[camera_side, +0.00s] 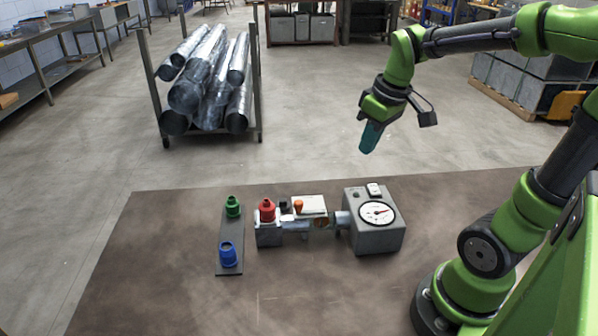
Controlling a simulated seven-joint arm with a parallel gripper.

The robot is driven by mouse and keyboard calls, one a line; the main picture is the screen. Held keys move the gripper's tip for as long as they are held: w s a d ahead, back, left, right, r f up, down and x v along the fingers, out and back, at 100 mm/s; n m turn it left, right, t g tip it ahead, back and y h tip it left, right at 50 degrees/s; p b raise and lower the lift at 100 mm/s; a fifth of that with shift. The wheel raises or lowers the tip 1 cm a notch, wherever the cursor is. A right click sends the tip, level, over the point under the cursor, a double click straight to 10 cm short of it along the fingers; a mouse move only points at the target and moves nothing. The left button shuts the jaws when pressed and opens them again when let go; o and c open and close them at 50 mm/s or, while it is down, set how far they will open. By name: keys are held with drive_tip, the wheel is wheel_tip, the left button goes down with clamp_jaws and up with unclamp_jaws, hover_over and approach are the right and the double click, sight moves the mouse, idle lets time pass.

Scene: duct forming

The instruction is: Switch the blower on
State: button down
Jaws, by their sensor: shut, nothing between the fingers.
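A grey box (376,241), which looks like the blower unit, stands on the brown table. It has a round white dial (378,213) with a needle on its sloped face. A small white switch-like part (374,189) and a small dark part (357,193) sit on its top. The switch position is too small to tell. My gripper (367,149) has teal fingers pointing down. It is shut and empty, in the air above and behind the box, apart from it.
Left of the box, joined by a short pipe, is a fixture with an orange knob (298,206) and a red fitting (267,211). A dark strip (230,240) holds a green fitting (233,207) and a blue one (228,254). The table's front left is clear.

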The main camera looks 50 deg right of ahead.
sight(375, 192)
drive_tip(key=d+n+g, duration=0.1)
drive_tip(key=d+n, duration=0.1)
drive_tip(key=n, duration=0.1)
drive_tip(key=d+n+g, duration=0.1)
drive_tip(key=n, duration=0.2)
drive_tip(key=d+r+n+g, duration=0.1)
drive_tip(key=d+n, duration=0.1)
drive_tip(key=n, duration=0.1)
drive_tip(key=shift+s+d+n, duration=0.3)
drive_tip(key=shift+s+n, duration=0.1)
wheel_tip(375, 192, down, 14)
drive_tip(key=shift+f, duration=0.1)
idle(0.3)
